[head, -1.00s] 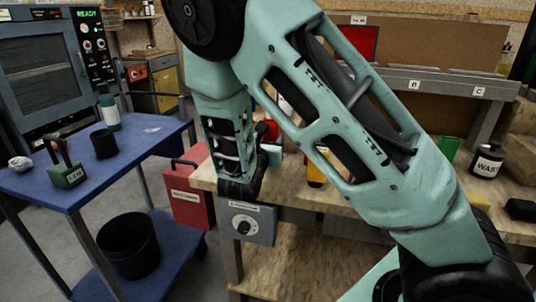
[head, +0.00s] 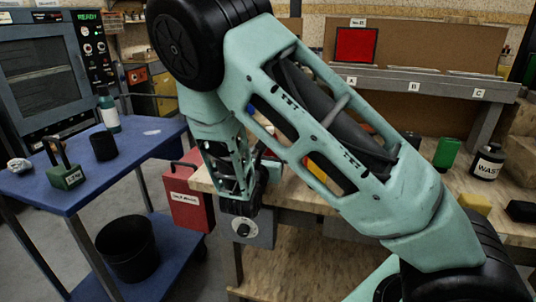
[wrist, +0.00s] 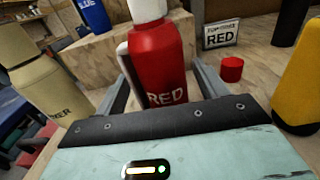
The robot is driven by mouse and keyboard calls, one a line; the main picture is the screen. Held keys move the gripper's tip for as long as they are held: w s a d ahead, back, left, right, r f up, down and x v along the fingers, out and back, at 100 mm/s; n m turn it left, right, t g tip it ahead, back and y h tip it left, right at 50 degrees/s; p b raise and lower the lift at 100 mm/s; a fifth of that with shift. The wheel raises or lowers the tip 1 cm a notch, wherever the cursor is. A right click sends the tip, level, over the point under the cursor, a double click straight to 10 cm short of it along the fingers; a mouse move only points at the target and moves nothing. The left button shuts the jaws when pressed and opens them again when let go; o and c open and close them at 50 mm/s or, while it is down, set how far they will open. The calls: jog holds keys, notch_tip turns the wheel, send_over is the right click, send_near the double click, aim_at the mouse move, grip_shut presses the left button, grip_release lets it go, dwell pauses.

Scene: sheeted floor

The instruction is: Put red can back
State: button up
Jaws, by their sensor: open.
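The red can (wrist: 160,62), labelled RED with a pale top, stands upright on a wooden surface in the wrist view. My gripper (wrist: 160,78) is open, with one finger on each side of the can. I cannot tell whether either finger touches it. A small sign reading RED (wrist: 222,34) stands behind it to the right, with a small red cap-like piece (wrist: 232,68) in front of the sign. In the head view my own arm hides the can and most of my gripper.
In the wrist view, a cream bottle (wrist: 45,88) stands close on the left, a yellow object (wrist: 300,90) on the right and a blue can (wrist: 95,15) behind.

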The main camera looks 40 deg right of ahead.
jog(key=shift+r, duration=0.25)
jog(key=v, duration=1.2)
jog(key=s+a+f+m+g+y, duration=0.2)
jog(key=s+m+g+y, duration=0.3)
jog(key=s+m+g, duration=0.7)
jog(key=s+a+r+m+y, duration=0.1)
jog(key=s+a+m+y, duration=0.2)
jog(key=a, duration=0.4)
jog(key=s+a+r+m+t+y, duration=0.1)
jog(key=s+a+r+m+y, duration=0.1)
jog(key=s+a+y, duration=0.4)
jog(key=shift+s+a+r+m+y, duration=0.25)
jog(key=shift+s+a+m, duration=0.25)
jog(key=shift+s+a, duration=0.55)
jog(key=shift+s+d, duration=0.1)
jog(key=shift+d, duration=0.05)
